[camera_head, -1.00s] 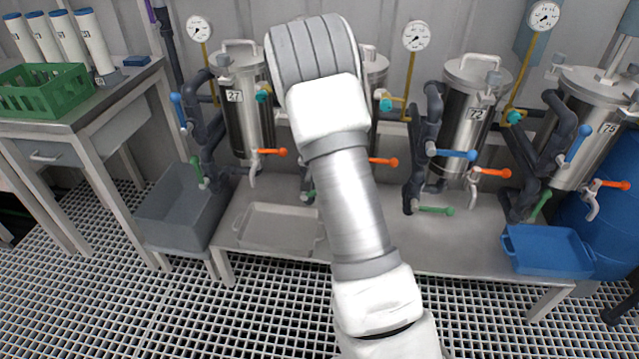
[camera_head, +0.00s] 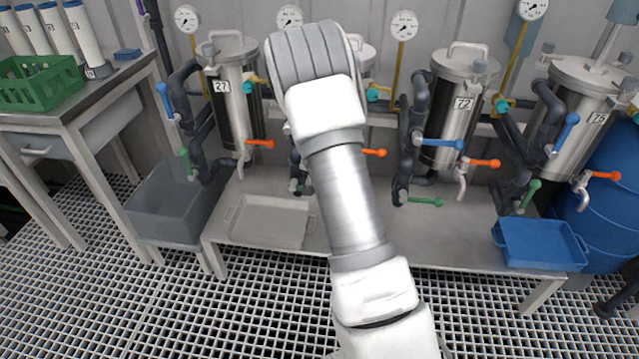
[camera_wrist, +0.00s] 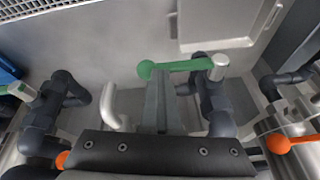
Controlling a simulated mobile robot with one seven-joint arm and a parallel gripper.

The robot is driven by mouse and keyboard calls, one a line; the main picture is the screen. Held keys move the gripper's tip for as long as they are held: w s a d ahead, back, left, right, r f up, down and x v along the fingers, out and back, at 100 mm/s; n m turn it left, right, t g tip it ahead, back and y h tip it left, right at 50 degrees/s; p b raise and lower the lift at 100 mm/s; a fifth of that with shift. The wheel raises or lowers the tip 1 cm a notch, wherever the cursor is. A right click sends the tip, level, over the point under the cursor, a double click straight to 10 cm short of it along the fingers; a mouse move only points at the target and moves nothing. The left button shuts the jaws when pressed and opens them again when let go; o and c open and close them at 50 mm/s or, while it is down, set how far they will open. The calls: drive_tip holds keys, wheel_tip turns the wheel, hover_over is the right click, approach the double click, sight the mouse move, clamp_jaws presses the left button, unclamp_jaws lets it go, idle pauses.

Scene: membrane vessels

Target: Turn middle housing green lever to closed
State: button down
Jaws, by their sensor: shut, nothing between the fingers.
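In the wrist view a green lever (camera_wrist: 185,66) lies nearly level across the picture, its ball end at the left and its grey pivot at the right. My gripper (camera_wrist: 158,80) is shut and empty, its fingertips at the lever's bar near the ball end; I cannot tell whether they touch it.
Housing 27 (camera_head: 236,115) stands left; housings 72 (camera_head: 452,110) and 75 (camera_head: 578,120) stand right. A grey tray (camera_head: 268,236) and a blue tray (camera_head: 541,262) rest on the low bench (camera_head: 425,240). Dark pipes (camera_wrist: 212,100) and a pale spout (camera_wrist: 112,105) crowd my gripper.

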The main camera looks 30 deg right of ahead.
drive_tip(key=shift+s+d+f, duration=0.25)
drive_tip(key=shift+s+f, duration=0.1)
drive_tip(key=shift+f, duration=0.15)
drive_tip(key=s+d+r+p, duration=0.4)
drive_tip(key=s+r, duration=0.3)
drive_tip(key=r, duration=0.2)
drive_tip(key=shift+r+p, duration=0.25)
drive_tip(key=shift+p, duration=0.15)
drive_tip(key=shift+r, duration=0.1)
